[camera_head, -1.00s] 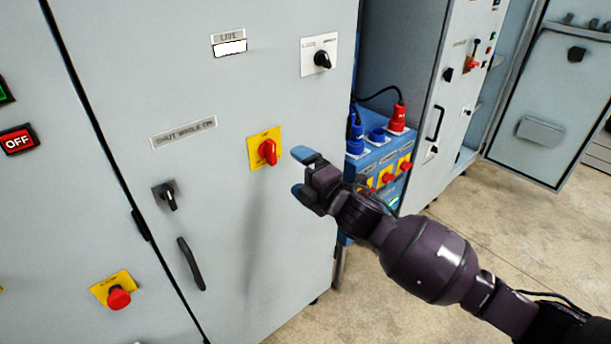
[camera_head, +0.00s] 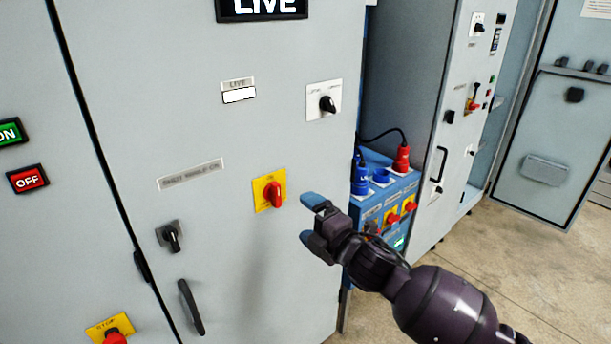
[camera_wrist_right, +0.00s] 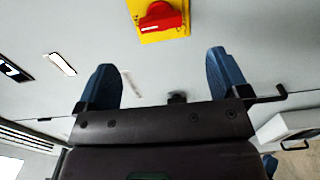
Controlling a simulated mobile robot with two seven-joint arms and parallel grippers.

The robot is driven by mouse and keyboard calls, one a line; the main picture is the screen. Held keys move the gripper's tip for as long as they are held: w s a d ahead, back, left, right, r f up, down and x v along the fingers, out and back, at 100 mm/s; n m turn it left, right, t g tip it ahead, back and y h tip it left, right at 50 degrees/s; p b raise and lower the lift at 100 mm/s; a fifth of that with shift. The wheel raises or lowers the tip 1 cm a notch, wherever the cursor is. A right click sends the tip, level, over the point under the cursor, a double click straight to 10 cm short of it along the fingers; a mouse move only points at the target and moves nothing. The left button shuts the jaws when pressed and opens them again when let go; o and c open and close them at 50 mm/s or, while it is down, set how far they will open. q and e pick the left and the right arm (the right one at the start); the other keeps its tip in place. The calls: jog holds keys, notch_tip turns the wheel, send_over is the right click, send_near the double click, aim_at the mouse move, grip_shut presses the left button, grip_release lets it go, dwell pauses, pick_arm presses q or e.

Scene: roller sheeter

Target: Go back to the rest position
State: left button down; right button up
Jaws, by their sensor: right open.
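My right gripper (camera_head: 312,222) is open and empty, in front of the grey cabinet door, to the lower right of the red rotary switch (camera_head: 274,194) on its yellow plate. In the right wrist view the two blue fingertips (camera_wrist_right: 165,80) are spread apart. The red switch (camera_wrist_right: 160,17) shows beyond them at the top, apart from both fingers.
A blue socket box (camera_head: 385,200) stands behind my right arm. Open concrete floor (camera_head: 510,265) lies at the right.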

jog(key=s+d+f+m+t+h, duration=0.1)
jog(key=s+d+f+m+h, duration=0.3)
jog(key=d+m, duration=0.4)
jog(key=s+d+f+m+t+h, duration=0.15)
jog(key=s+d+f+m, duration=0.35)
jog(key=m, duration=0.5)
jog(key=s+d+f+m+g+h, duration=0.2)
jog(key=s+d+f+m, duration=0.1)
jog(key=s+d+f, duration=0.3)
jog(key=s+d+f+m+g+h, duration=0.3)
jog(key=s+d+f, duration=0.3)
jog(key=s+f, duration=0.5)
jog(key=shift+s+d+f+h, duration=0.15)
jog(key=shift+s+f+h, duration=0.2)
jog(key=shift+s, duration=0.9)
